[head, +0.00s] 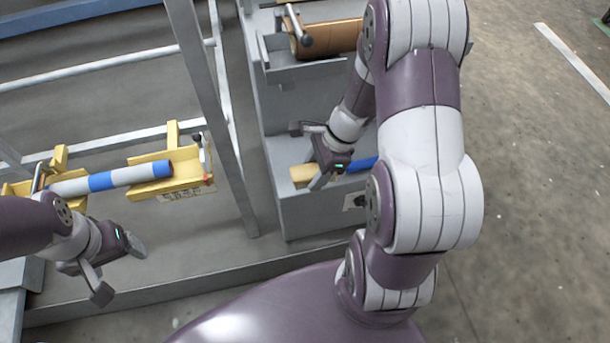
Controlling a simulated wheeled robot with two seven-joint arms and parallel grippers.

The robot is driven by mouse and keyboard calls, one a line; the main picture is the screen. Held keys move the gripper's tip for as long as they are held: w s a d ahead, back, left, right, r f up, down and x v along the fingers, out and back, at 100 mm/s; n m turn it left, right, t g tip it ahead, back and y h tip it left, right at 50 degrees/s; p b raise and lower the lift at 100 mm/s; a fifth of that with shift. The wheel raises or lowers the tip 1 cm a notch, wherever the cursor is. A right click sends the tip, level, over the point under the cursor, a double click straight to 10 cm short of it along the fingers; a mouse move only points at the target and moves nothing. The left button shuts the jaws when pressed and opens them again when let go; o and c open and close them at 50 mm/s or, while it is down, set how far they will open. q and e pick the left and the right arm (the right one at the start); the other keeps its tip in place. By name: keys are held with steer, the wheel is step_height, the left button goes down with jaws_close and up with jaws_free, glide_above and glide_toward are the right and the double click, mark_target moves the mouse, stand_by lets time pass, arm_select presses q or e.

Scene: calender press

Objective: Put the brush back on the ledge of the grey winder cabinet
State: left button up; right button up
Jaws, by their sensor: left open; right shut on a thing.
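The brush has a tan head (300,176) and a blue handle (362,164). It lies across the lower ledge of the grey winder cabinet (310,215) in the picture, close to its front edge. I cannot tell if it touches the ledge. My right gripper (318,172) is shut on the brush near where head and handle meet, and hides that middle part. My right arm hides the handle's far end and the cabinet's right side. My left gripper (120,270) is open and empty, at the lower left, away from the brush.
A brown roll (332,37) sits higher on the cabinet. A grey post (205,95) stands left of it. A white and blue roller (112,180) rests on yellow brackets (165,184) above my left gripper in the picture. Open floor (530,200) lies right.

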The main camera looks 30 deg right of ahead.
steer(key=w+f, duration=0.2)
steer(key=w, duration=0.1)
steer(key=w+f+b, duration=0.1)
steer(key=shift+w+d, duration=0.25)
steer(key=shift+w, duration=0.1)
step_height(320, 180, down, 4)
steer(key=shift+b, duration=1.25)
arm_select(q)
step_height(320, 180, down, 4)
steer(key=shift+r, duration=0.1)
arm_select(e)
steer(key=shift+r, duration=0.1)
steer(key=o, duration=1)
